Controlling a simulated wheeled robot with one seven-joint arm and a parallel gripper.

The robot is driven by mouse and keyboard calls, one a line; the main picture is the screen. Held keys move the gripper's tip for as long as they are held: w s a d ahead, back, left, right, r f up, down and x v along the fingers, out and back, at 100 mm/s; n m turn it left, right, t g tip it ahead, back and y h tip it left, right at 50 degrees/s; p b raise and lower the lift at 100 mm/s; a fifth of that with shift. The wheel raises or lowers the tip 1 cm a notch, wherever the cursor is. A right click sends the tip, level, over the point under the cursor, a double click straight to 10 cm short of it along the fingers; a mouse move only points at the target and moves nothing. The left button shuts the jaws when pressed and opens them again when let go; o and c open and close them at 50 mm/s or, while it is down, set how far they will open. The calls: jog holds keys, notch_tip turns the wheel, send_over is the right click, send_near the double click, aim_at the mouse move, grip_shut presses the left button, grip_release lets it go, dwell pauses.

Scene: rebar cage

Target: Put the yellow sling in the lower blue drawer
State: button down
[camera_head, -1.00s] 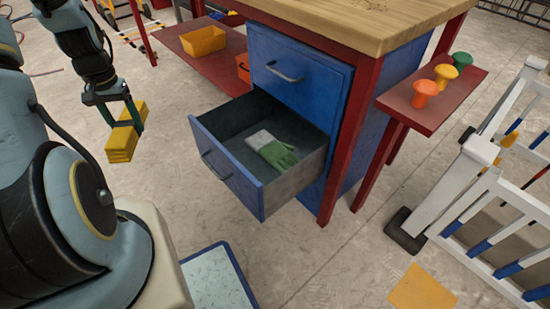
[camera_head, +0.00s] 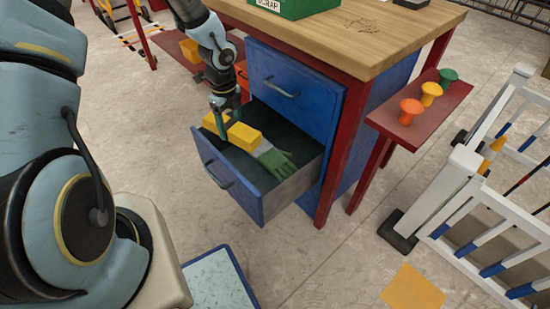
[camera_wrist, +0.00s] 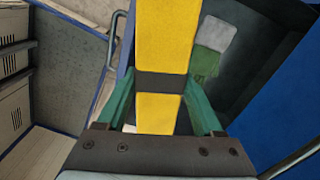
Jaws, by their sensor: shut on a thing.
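The yellow sling (camera_head: 236,132) is a folded yellow bundle with a dark band around its middle. My gripper (camera_head: 219,106) is shut on it, and in the wrist view the green fingers hold the sling (camera_wrist: 162,45) from both sides at the band. The lower blue drawer (camera_head: 228,182) is pulled open. The sling is over the drawer's left part; whether it touches the drawer floor I cannot tell. A green and grey glove (camera_head: 275,157) lies in the drawer, just right of the sling, and shows in the wrist view too (camera_wrist: 208,50).
The upper blue drawer (camera_head: 290,93) is shut. A green scrap box (camera_head: 292,8) stands on the wooden bench top (camera_head: 350,38). A red side shelf (camera_head: 425,112) holds colored knobs. A white railing (camera_head: 490,215) stands at the right.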

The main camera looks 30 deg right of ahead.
jog(key=shift+m, duration=0.9)
jog(key=f, duration=0.1)
jog(key=d+f+b, duration=0.1)
jog(key=s+d+f+b, duration=0.1)
jog(key=f, duration=0.1)
jog(key=shift+s, duration=0.1)
jog(key=b, duration=0.6)
send_over(248, 179)
notch_tip(248, 179, down, 8)
jog(key=shift+m, duration=0.4)
jog(key=shift+s+f+b, duration=0.1)
jog(key=shift+f+b, duration=1.25)
jog(key=shift+f, duration=4)
jog(key=shift+f, duration=0.1)
jog(key=shift+c, duration=0.2)
grip_release()
notch_tip(248, 179, up, 12)
jog(key=p, duration=0.2)
jog(key=shift+p, duration=0.4)
